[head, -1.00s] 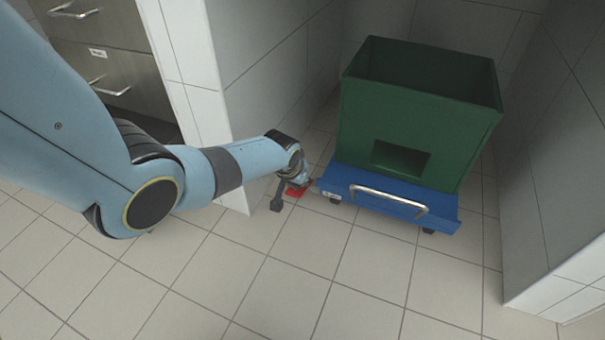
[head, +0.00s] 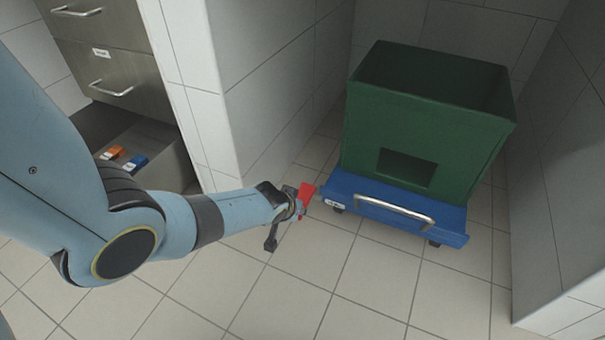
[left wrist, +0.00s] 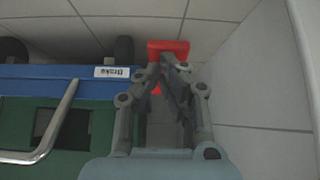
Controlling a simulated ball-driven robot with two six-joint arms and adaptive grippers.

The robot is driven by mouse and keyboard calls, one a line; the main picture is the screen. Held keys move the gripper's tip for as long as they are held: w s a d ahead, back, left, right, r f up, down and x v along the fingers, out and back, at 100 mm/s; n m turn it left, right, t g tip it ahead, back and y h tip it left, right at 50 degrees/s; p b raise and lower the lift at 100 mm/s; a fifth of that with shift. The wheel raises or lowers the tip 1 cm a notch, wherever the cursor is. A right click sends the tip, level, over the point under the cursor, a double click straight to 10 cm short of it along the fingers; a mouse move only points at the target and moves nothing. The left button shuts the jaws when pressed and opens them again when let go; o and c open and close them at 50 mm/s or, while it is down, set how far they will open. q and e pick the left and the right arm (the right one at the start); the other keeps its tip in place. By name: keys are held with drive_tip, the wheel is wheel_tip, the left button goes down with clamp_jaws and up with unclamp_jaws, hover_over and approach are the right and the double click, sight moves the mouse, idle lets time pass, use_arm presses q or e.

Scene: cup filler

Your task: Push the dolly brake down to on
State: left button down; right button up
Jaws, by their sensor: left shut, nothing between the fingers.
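The dolly is a blue platform (head: 400,212) with a silver handle and a label reading "BRAKE" (left wrist: 112,72) at its left corner. The red brake pedal (head: 306,191) sticks out beside that corner; it also shows in the left wrist view (left wrist: 168,46). My left gripper (head: 296,206) is at the pedal, on its near left side. In the left wrist view its fingertips (left wrist: 168,60) are together and empty, overlapping the pedal. I cannot tell whether they touch it, and the pedal's exact tilt is unclear. My right gripper is not in view.
A green bin (head: 425,135) with a front opening stands on the dolly. Tiled walls flank the alcove on both sides. A drawer cabinet (head: 110,60) stands at the left, with a low open drawer holding orange and blue items (head: 136,163). The tiled floor in front is clear.

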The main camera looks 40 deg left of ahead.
use_arm(q)
drive_tip(key=shift+s+f, duration=0.1)
drive_tip(key=shift+f, duration=0.25)
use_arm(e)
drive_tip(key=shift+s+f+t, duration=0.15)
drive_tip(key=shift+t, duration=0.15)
use_arm(q)
drive_tip(key=shift+r, duration=0.1)
